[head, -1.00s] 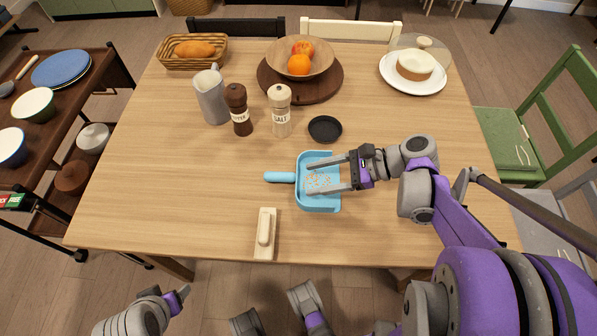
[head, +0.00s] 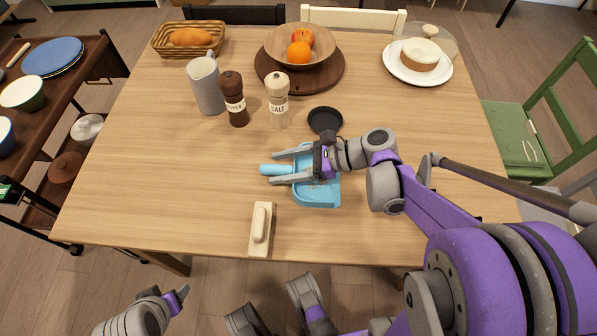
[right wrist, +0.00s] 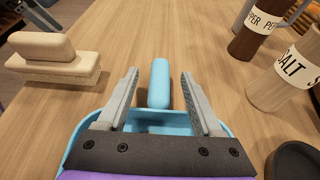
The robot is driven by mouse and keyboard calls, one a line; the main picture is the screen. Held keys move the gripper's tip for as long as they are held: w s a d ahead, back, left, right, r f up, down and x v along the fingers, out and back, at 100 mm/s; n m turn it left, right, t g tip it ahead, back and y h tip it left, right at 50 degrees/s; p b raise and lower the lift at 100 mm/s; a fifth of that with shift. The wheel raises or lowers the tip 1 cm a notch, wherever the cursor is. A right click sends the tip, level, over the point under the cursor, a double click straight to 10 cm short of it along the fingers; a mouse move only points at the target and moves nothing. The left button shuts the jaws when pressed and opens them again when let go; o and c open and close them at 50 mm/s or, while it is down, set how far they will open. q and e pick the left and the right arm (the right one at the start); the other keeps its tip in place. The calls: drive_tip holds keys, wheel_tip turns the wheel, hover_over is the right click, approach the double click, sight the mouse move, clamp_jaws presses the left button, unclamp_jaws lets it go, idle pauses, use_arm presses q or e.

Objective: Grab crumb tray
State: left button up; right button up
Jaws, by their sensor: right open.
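The crumb tray, a light blue pan with a short handle, lies on the wooden table; its pan (head: 318,196) is partly hidden under my right gripper. In the right wrist view its handle (right wrist: 159,84) stands between the two fingers. My right gripper (head: 273,168) is open above the tray, its fingers pointing left on either side of the handle; it also shows in the right wrist view (right wrist: 158,90). The fingers look apart from the handle. Crumbs in the pan are hidden now. My left gripper (head: 178,296) is low at the left, off the table; its jaw opening is unclear.
A cream brush (head: 260,229) lies front-left of the tray. A small black dish (head: 325,120), salt mill (head: 278,101), pepper mill (head: 234,98) and grey pitcher (head: 206,86) stand behind. A fruit bowl (head: 300,42) and cake plate (head: 418,76) are at the back. The left table area is clear.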

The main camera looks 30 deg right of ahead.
drive_tip(key=shift+x, duration=0.8)
clamp_jaws()
